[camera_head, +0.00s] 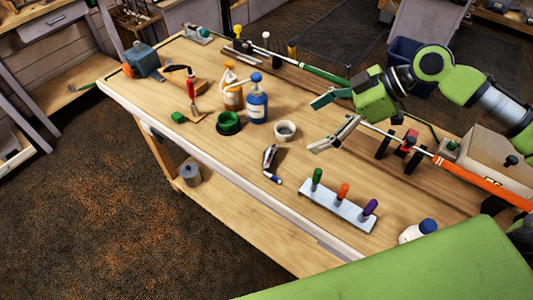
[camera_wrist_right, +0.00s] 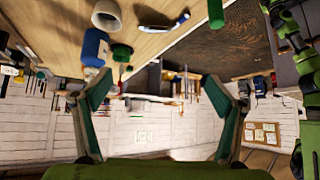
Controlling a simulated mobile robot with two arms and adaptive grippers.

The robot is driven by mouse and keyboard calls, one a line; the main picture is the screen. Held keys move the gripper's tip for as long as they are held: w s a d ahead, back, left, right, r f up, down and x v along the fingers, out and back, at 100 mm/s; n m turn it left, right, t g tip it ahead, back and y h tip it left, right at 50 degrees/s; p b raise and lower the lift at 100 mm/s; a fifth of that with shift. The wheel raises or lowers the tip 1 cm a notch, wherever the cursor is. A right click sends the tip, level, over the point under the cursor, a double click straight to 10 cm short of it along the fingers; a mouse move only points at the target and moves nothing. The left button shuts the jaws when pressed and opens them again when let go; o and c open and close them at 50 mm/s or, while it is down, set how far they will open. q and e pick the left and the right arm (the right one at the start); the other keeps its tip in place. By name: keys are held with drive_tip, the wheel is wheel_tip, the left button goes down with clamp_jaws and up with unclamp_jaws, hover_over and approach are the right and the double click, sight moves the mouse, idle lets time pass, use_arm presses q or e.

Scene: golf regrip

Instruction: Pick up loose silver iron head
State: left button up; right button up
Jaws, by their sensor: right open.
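The silver iron head (camera_head: 269,157) lies loose on the wooden workbench (camera_head: 225,150), near its front edge, with a small blue-and-white piece at its lower end. It also shows as a curved silver shape at the top of the right wrist view (camera_wrist_right: 163,24). My right gripper (camera_head: 314,125) is open and empty above the bench, to the right of the iron head and apart from it. Its two spread fingers show in the right wrist view (camera_wrist_right: 160,84) with nothing between them. My left gripper is out of view.
A small white cup (camera_head: 285,131) stands between the iron head and my right gripper. A blue bottle (camera_head: 257,100) and green container (camera_head: 229,123) are further left. A rack of colored-handled tools (camera_head: 338,206) lies to the right. Clubs (camera_head: 480,181) lie along the back.

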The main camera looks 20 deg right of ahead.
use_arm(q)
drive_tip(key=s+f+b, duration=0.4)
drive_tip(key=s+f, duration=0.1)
use_arm(e)
wheel_tip(320, 180, down, 5)
drive_tip(key=p, duration=0.2)
approach(273, 157)
drive_tip(key=x, duration=0.3)
drive_tip(key=shift+a+f, duration=0.2)
drive_tip(key=shift+a, duration=0.15)
drive_tip(key=shift+w+a+f, duration=0.15)
drive_tip(key=shift+a+f, duration=0.15)
drive_tip(key=shift+f, duration=0.15)
drive_tip(key=shift+w+a+f, duration=0.1)
drive_tip(key=shift+a+f, duration=0.1)
drive_tip(key=p+x, duration=0.2)
drive_tip(key=x, duration=0.1)
drive_tip(key=shift+w+a+f, duration=0.15)
drive_tip(key=shift+f, duration=0.1)
drive_tip(key=shift+w+a+f, duration=0.15)
drive_tip(key=shift+a+f, duration=0.05)
drive_tip(key=shift+f, duration=0.2)
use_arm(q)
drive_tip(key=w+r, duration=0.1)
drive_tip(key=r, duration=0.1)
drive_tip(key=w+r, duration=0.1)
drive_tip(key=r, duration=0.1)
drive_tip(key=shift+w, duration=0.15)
use_arm(e)
drive_tip(key=shift+c, duration=0.3)
